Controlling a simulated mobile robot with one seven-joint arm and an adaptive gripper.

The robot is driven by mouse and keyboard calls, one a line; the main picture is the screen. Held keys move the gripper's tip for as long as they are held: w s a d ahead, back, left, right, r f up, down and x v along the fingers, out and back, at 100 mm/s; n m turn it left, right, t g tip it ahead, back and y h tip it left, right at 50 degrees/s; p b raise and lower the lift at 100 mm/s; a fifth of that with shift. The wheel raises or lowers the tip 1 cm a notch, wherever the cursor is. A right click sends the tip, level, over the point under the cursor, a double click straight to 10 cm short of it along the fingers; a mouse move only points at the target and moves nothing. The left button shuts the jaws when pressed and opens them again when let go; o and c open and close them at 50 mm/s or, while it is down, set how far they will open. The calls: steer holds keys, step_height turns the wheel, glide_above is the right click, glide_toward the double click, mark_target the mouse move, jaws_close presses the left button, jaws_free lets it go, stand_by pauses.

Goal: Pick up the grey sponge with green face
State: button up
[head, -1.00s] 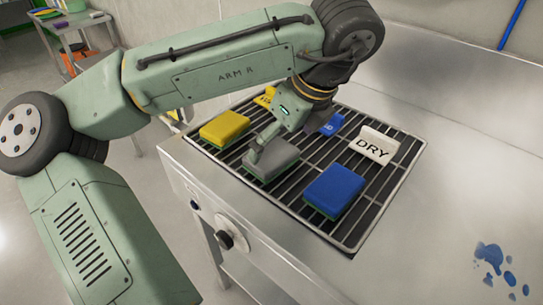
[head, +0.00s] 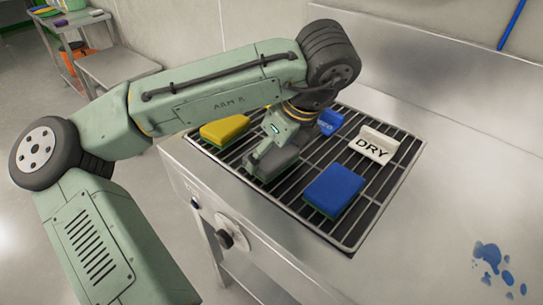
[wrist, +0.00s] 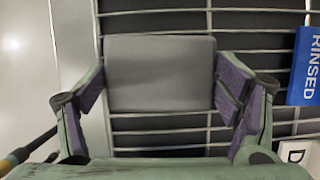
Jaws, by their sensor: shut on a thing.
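The grey sponge (wrist: 160,74) lies on the slatted rack, seen from above in the wrist view with its grey face up. In the head view the grey sponge (head: 270,166) is partly hidden by my gripper (head: 262,158). In the wrist view my gripper (wrist: 166,88) has one finger at each side of the sponge, shut on it. A green face does not show clearly in either view now.
A yellow sponge (head: 225,129) and a blue sponge (head: 335,189) lie on the rack (head: 292,214) on either side. A white DRY sign (head: 371,146) and a blue RINSED sign (wrist: 305,66) stand nearby. Blue splashes (head: 492,262) mark the clear counter at right.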

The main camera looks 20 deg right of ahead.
mark_target(272, 157)
steer(key=shift+c, duration=0.6)
steer(key=shift+r, duration=0.5)
steer(key=shift+s+a+r+b, duration=0.15)
steer(key=shift+s+r+b, duration=0.05)
steer(key=shift+r, duration=0.45)
steer(key=shift+s+a+r+b, duration=0.1)
steer(key=shift+s+r+b, duration=0.1)
steer(key=shift+r, duration=0.4)
steer(key=s+a, duration=0.3)
steer(key=s, duration=0.3)
steer(key=s+a+r+b, duration=0.1)
steer(key=s+a, duration=0.2)
steer(key=s, duration=0.4)
steer(key=shift+s+a+r, duration=0.25)
steer(key=shift+s+a, duration=0.05)
